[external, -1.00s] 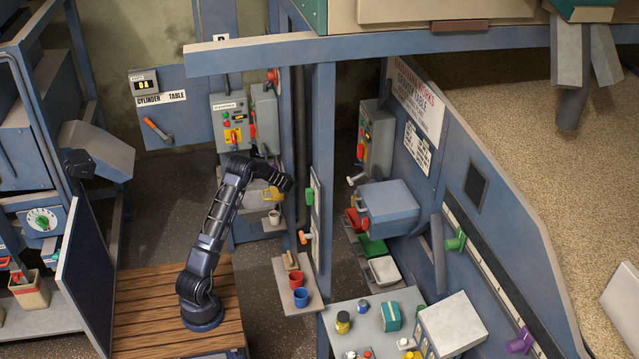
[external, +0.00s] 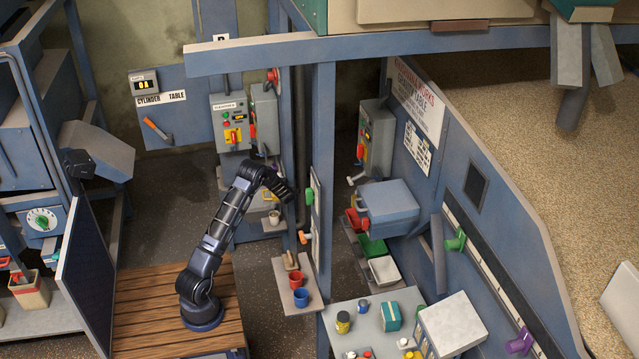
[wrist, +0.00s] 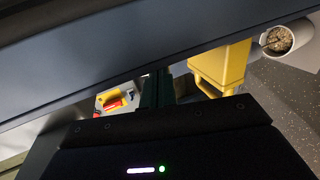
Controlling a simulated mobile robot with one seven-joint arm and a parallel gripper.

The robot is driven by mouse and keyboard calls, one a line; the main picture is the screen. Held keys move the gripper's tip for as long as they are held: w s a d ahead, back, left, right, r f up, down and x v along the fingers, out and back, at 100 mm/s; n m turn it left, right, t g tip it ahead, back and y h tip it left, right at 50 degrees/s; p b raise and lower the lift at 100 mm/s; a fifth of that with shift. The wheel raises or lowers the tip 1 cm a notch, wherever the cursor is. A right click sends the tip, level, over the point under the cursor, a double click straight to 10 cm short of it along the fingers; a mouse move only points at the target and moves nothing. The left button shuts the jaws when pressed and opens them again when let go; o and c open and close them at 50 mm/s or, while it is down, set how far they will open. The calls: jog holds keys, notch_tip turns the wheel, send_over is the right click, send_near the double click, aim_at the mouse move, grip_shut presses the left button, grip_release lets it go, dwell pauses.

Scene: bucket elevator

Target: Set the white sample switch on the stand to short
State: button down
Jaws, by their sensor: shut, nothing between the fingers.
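My gripper (external: 287,196) is shut and empty. It hangs beside the blue post, above the stand (external: 246,232) with the grey cup. In the wrist view my gripper (wrist: 157,88) points toward a yellow block-like part (wrist: 222,65), with the cup (wrist: 278,40) of brown grains to its right. The yellow part also shows in the external view (external: 268,196), partly behind my arm. I cannot make out a white sample switch or its setting on the stand; my arm covers part of that area.
A dark blue beam (wrist: 120,50) crosses the wrist view very close to my gripper. The post (external: 326,180) stands just right of my gripper and carries green and orange handles. A small shelf with red (external: 296,279) and blue (external: 301,297) cups is below. Control boxes (external: 231,122) are behind.

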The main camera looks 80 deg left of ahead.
jog(key=f+y, duration=0.1)
jog(key=y, duration=0.2)
jog(key=a+f+y, duration=0.1)
jog(key=y, duration=0.2)
jog(key=a+f+y, duration=0.1)
jog(key=y, duration=0.3)
jog(key=shift+a+f, duration=0.15)
jog(key=shift+f, duration=0.15)
jog(key=shift+a+f, duration=0.1)
jog(key=shift+a, duration=0.05)
dwell(0.5)
jog(key=f+v, duration=0.1)
jog(key=v, duration=1.3)
jog(key=shift+a, duration=0.3)
